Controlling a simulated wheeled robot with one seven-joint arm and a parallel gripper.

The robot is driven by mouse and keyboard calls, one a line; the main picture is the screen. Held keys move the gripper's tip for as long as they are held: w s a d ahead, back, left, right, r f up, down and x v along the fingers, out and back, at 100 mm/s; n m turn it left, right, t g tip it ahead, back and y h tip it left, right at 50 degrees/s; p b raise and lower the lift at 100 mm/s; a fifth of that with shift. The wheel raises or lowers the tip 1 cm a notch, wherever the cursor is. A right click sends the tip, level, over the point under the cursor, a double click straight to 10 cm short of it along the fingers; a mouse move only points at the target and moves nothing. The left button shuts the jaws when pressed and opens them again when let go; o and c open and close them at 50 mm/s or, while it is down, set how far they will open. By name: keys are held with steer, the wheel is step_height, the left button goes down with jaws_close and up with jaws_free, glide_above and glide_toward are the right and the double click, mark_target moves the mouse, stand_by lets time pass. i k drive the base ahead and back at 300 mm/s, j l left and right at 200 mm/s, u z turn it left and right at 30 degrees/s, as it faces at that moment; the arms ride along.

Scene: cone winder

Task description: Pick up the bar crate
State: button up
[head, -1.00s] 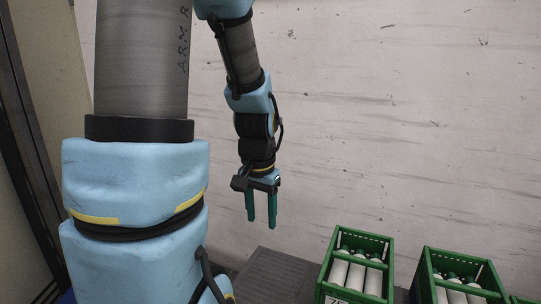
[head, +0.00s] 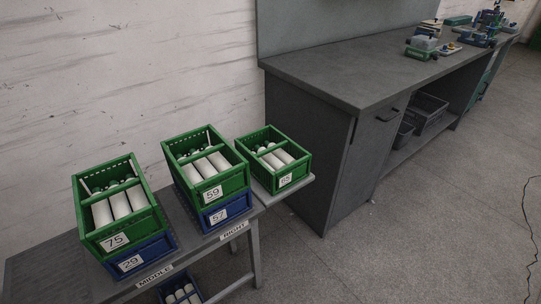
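No crate is marked as the bar crate by name. A green crate labelled 75 (head: 141,229) holds white cylinders and sits on a blue crate labelled 29 (head: 157,249). To its right, a green crate labelled 59 (head: 236,182) also holds white cylinders and sits on a blue crate labelled 57 (head: 241,204). A smaller green crate (head: 302,170) with white cylinders stands alone farther right; its number is hard to read. My gripper is outside the current head view.
The crates stand on a grey bench (head: 50,270) with MIDDLE and RIGHT labels; its left end is bare. Another blue crate (head: 168,299) shows below. A dark workbench (head: 350,75) stands at the right, with small items at its far end. The floor (head: 430,220) in front is clear.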

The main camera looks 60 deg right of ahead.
mark_target(271, 157)
steer(key=k+l, duration=0.1)
steer(key=l, duration=0.3)
steer(key=k+l, duration=0.15)
steer(key=l, duration=0.2)
steer(key=k+l, duration=0.1)
steer(key=l, duration=0.3)
steer(key=k+l, duration=0.1)
steer(key=l, duration=0.25)
steer(key=k+l, duration=0.15)
steer(key=l, duration=0.25)
steer(key=k+l, duration=0.1)
steer(key=l, duration=0.25)
